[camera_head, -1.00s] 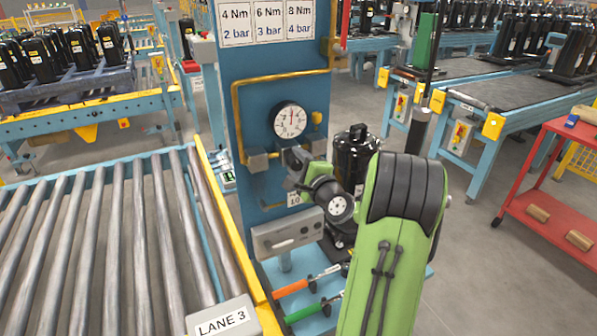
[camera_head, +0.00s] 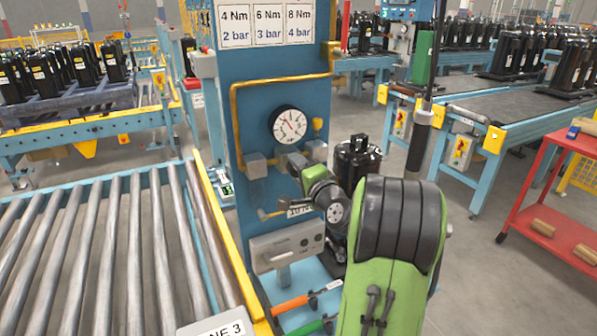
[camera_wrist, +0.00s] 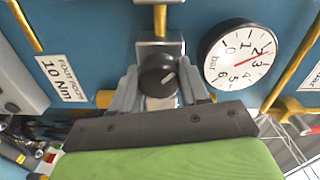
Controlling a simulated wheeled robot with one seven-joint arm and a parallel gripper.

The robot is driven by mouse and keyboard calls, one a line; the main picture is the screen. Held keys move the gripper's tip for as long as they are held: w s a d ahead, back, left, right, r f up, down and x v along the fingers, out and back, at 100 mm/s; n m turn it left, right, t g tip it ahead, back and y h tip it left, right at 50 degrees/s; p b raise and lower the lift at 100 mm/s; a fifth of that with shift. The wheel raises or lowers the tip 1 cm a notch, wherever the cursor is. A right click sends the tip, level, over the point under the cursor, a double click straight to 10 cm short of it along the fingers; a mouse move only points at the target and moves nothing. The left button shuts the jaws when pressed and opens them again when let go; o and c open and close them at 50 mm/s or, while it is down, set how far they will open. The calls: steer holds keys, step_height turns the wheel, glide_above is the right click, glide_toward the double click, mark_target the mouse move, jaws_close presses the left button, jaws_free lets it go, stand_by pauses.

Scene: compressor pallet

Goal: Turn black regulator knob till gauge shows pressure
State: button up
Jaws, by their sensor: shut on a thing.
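The black regulator knob (camera_wrist: 157,74) has a light mark on its face and sits below a grey block in the wrist view. My gripper (camera_wrist: 160,92) has one grey finger on each side of the knob and is shut on it. In the head view my gripper (camera_head: 297,163) is at the blue panel, where it and my wrist hide the knob. The round white gauge (camera_head: 290,125) is just above my gripper. In the wrist view the gauge (camera_wrist: 236,55) is right of the knob, its red needle between about 2 and 3 bar.
Yellow pipes (camera_head: 236,120) run along the blue panel (camera_head: 265,95). A grey box (camera_head: 285,246) and orange- and green-handled tools are below. A black compressor (camera_head: 357,160) stands behind my wrist. A roller conveyor (camera_head: 105,240) fills the left; a red cart (camera_head: 560,205) stands right.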

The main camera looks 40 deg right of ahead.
steer(key=o, duration=1.1)
steer(key=shift+c, duration=0.2)
steer(key=b+v, duration=0.2)
steer(key=v, duration=1.3)
steer(key=shift+s+a, duration=0.2)
steer(key=shift+s, duration=0.15)
